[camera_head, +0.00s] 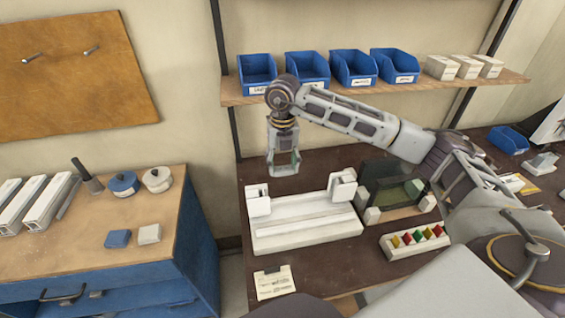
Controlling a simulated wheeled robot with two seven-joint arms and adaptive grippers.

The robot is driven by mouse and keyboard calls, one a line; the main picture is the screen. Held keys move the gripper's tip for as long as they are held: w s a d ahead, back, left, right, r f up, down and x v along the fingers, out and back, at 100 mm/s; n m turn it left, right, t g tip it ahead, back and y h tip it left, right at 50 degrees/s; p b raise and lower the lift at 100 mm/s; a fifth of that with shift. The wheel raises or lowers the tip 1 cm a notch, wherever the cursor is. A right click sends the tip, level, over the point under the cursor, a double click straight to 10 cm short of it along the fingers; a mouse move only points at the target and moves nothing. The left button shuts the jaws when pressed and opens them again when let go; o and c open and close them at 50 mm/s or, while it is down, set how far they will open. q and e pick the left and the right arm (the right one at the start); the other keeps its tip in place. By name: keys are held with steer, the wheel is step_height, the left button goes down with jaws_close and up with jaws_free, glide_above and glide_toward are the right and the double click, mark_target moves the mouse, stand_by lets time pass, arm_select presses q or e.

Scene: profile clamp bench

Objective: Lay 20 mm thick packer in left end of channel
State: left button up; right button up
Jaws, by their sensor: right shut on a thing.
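The pale channel (300,228) lies in the clamp bench fixture on the dark table. A white end block (258,200) stands at its left end and another (342,187) at its right end. My right gripper (284,168) hangs pointing down above and behind the left part of the channel, apart from it. It is shut on a small grey piece, taken to be the packer; the fingers mostly hide it, and its thickness cannot be read. My left gripper is not in view.
A dark green, see-through-fronted fixture (393,190) stands right of the channel. A white rack (415,241) with several coloured pieces is in front of it. A paper card (274,283) lies at the front left. Blue bins (307,69) line the shelf above. A blue-sided bench (100,265) stands left.

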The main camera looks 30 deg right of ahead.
stand_by(0.3)
steer(key=shift+f, duration=0.15)
step_height(320, 180, down, 6)
steer(key=b, duration=0.3)
steer(key=shift+b, duration=0.35)
stand_by(0.5)
steer(key=shift+b, duration=0.3)
stand_by(1.8)
steer(key=shift+f, duration=0.35)
steer(key=shift+f+b, duration=0.25)
steer(key=shift+b, duration=0.1)
